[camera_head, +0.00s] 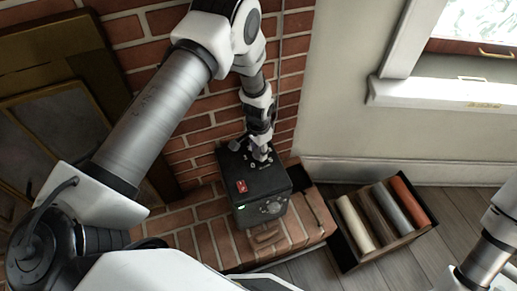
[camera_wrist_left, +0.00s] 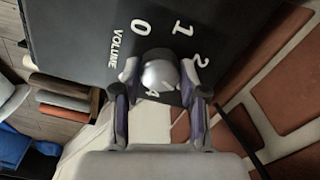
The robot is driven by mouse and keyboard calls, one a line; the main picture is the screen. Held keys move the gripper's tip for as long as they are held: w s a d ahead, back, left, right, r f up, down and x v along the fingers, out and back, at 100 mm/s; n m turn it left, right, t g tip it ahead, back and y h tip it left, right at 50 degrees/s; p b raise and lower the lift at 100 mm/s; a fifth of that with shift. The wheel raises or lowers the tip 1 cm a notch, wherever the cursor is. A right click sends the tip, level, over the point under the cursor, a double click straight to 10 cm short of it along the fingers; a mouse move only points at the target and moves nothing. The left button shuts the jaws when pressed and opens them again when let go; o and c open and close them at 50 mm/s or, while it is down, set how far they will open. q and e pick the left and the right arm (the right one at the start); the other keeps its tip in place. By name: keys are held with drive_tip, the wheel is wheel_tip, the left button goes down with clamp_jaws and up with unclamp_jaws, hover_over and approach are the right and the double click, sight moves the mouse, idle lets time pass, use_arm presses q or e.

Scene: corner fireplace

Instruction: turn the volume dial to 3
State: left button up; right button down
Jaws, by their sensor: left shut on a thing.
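A black speaker-like box (camera_head: 258,185) stands on the brick hearth, with a red switch and a green light. In the left wrist view its dark top (camera_wrist_left: 90,35) carries the word VOLUME and white marks 0, 1 and 2. Part of another mark shows below the knob; other marks are hidden. The round silver volume dial (camera_wrist_left: 160,73) sits between the fingers of my left gripper (camera_wrist_left: 160,88), which is shut on it. In the head view my left gripper (camera_head: 262,153) reaches down onto the box's top. My right gripper is out of view.
A dark crate (camera_head: 348,259) with several coloured rolls stands on the wooden floor right of the hearth. The brick wall (camera_head: 200,105) rises close behind the box. Part of my right arm shows at the lower right.

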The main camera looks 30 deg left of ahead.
sight(259, 151)
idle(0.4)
use_arm(q)
drive_tip(key=o, duration=1.1)
drive_tip(key=shift+o, duration=0.2)
wheel_tip(259, 151, up, 12)
